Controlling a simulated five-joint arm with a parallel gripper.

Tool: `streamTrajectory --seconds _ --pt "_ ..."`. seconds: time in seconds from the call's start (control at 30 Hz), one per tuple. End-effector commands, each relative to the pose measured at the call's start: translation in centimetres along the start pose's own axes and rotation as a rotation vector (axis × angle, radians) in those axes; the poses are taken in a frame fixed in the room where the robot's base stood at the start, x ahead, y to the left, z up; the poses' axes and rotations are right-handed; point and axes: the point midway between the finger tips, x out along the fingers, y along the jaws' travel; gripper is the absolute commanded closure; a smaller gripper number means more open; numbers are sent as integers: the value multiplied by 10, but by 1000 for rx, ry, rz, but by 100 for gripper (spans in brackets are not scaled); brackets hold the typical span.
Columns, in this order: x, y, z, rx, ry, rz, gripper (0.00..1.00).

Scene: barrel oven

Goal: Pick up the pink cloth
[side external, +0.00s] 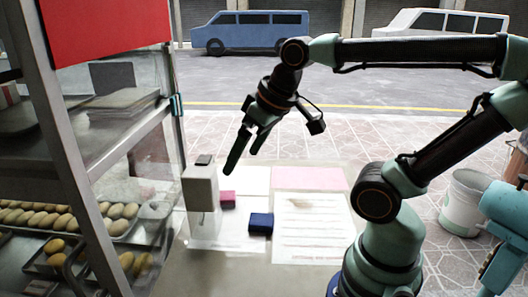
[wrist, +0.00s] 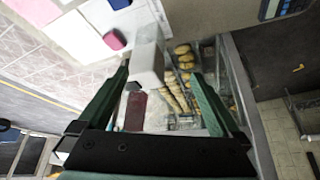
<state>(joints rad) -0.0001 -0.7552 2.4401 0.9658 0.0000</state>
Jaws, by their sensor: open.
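A small folded pink cloth (side external: 228,198) lies on the counter, beside the foot of a pale grey box (side external: 201,187). In the wrist view, the pink cloth (wrist: 115,40) is at the upper left, outside the space between the fingers. My gripper (side external: 244,160) is open and empty. It points down and hangs in the air above the cloth and box. In the wrist view my gripper (wrist: 161,76) has its two green fingers apart, with the pale box (wrist: 149,65) showing between and beyond their tips.
A dark blue folded cloth (side external: 260,223) lies right of the pink one, near a printed white sheet (side external: 312,230) with a pink top strip. A glass display case (side external: 100,165) with trays of bread (side external: 70,219) stands at the left. A white bucket (side external: 464,203) is at the right.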

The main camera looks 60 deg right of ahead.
Motion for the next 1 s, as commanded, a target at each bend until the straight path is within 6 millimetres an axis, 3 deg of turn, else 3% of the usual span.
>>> streamTrajectory --seconds 0.13,0.5,0.77,1.0 --pt "-31 0 -18 0 7 0 0" --pt "-37 26 -74 212 -109 40 0" --pt "-24 62 -130 445 -222 92 0" --pt "7 105 -169 669 -325 151 0"
